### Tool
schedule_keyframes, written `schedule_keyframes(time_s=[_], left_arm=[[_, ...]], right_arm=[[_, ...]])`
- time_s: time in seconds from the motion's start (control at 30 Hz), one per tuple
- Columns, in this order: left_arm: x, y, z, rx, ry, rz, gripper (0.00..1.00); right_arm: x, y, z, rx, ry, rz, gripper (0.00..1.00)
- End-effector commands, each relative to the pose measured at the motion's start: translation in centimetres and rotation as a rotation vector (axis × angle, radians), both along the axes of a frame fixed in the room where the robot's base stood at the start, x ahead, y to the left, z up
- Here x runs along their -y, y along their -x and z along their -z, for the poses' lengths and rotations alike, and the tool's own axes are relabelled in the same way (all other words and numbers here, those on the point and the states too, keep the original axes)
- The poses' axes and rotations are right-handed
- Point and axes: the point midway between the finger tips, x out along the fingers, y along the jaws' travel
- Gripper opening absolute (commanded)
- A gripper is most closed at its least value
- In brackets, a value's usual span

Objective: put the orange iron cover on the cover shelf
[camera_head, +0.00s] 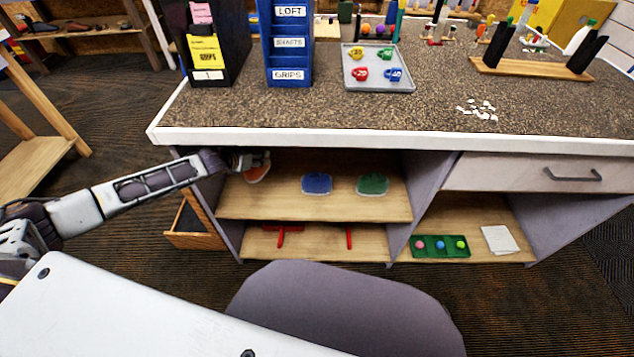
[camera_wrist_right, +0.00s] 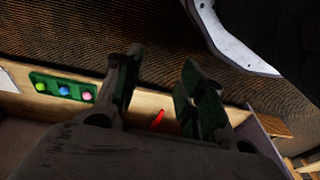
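The orange iron cover (camera_head: 257,174) is at the left end of the upper cover shelf (camera_head: 290,207), under the bench top. It looks tilted, and its upper part is hidden by my left gripper (camera_head: 250,160). My left gripper reaches in from the left and appears shut on the cover; I cannot tell whether the cover touches the shelf. A blue cover (camera_head: 317,184) and a green cover (camera_head: 372,184) sit to its right on the same shelf. My right gripper (camera_wrist_right: 160,88) is open and empty in the right wrist view.
The bench top's white front edge (camera_head: 380,143) overhangs the shelf. The cubby's left side wall is close to my left gripper. Red tools (camera_head: 282,236) lie on the lower shelf. A green ball tray (camera_head: 440,246) is at the lower right. The shelf between the orange and blue covers is clear.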

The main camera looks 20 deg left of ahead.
Motion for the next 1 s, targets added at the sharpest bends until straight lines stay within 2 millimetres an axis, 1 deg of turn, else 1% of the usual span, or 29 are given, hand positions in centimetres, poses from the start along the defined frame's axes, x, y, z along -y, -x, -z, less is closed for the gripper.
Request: schedule_keyframes(time_s=[0.37, 0.57, 0.77, 0.9, 1.0], left_arm=[[0.0, 0.0, 0.0, 0.0, 0.001, -0.001, 0.3], [0.0, 0.0, 0.7, 0.0, 0.002, 0.0, 0.3], [0.1, 0.0, 2.4, -0.001, 0.004, -0.001, 0.3], [0.1, 0.0, 4.5, -0.001, 0.003, -0.001, 0.3], [0.0, 0.0, 5.6, -0.001, 0.002, -0.002, 0.3]], right_arm=[[0.0, 0.0, 0.1, 0.0, -0.001, 0.0, 0.4], [-0.1, 0.0, -0.4, -0.001, -0.003, -0.001, 0.4], [-0.5, 0.0, -2.1, -0.007, -0.009, -0.004, 0.4], [-0.7, -0.1, -3.0, 0.002, -0.015, -0.006, 0.4], [-0.8, -0.3, -3.5, 0.011, -0.019, -0.006, 0.4]])
